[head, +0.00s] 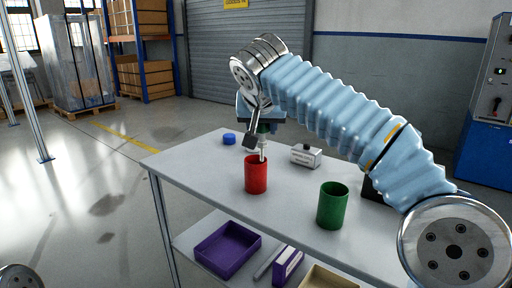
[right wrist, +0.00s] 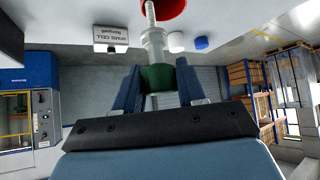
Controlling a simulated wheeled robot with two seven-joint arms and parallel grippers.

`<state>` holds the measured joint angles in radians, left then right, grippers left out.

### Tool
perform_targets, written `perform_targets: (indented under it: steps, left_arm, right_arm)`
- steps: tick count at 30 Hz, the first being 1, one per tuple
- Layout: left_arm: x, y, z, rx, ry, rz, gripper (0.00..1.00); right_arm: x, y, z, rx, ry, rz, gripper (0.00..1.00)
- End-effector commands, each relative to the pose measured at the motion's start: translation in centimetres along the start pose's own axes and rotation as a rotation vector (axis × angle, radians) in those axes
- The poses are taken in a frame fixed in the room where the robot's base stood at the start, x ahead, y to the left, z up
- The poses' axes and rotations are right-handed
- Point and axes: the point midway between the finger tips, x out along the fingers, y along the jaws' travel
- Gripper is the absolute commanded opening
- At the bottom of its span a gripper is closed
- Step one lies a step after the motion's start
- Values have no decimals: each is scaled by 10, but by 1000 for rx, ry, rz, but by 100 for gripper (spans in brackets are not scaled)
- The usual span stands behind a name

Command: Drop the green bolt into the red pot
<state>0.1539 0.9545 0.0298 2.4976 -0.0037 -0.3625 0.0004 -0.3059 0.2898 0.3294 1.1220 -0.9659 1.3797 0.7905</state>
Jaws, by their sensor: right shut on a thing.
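The green bolt (head: 262,146) hangs upright, its green head between my fingers and its metal shank pointing down. My right gripper (head: 263,129) is shut on the green head. The red pot (head: 256,177) stands on the table right below, and the shank's tip shows at its opening. I cannot tell how far inside the rim the tip is. In the right wrist view the bolt's green head (right wrist: 157,78) sits between the fingers, and the shank reaches toward the red pot (right wrist: 172,8), which is cut off by the frame edge. My left gripper is not in view.
A green pot (head: 332,206) stands on the table (head: 205,168), right of the red pot. A white labelled box (head: 305,156) and a blue cap (head: 229,139) lie farther back. A purple tray (head: 228,252) sits on the lower shelf. The table's left end is clear.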

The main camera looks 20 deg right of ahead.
Motion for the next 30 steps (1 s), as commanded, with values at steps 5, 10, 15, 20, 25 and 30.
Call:
perform_targets:
  steps: [5,10,15,20,25,30]
  left_arm:
    - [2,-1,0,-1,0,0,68]
    - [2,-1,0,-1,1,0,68]
    - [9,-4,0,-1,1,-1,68]
    - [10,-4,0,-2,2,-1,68]
    - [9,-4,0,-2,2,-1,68]
    - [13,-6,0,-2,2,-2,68]
  right_arm:
    - [16,-6,3,-1,2,-1,3]
    - [28,-10,5,-1,-1,0,3]
    - [55,-14,21,-1,0,1,3]
    - [62,-15,29,1,1,-1,3]
    - [62,-15,28,1,1,-2,3]
    - [65,-15,32,0,1,-2,3]
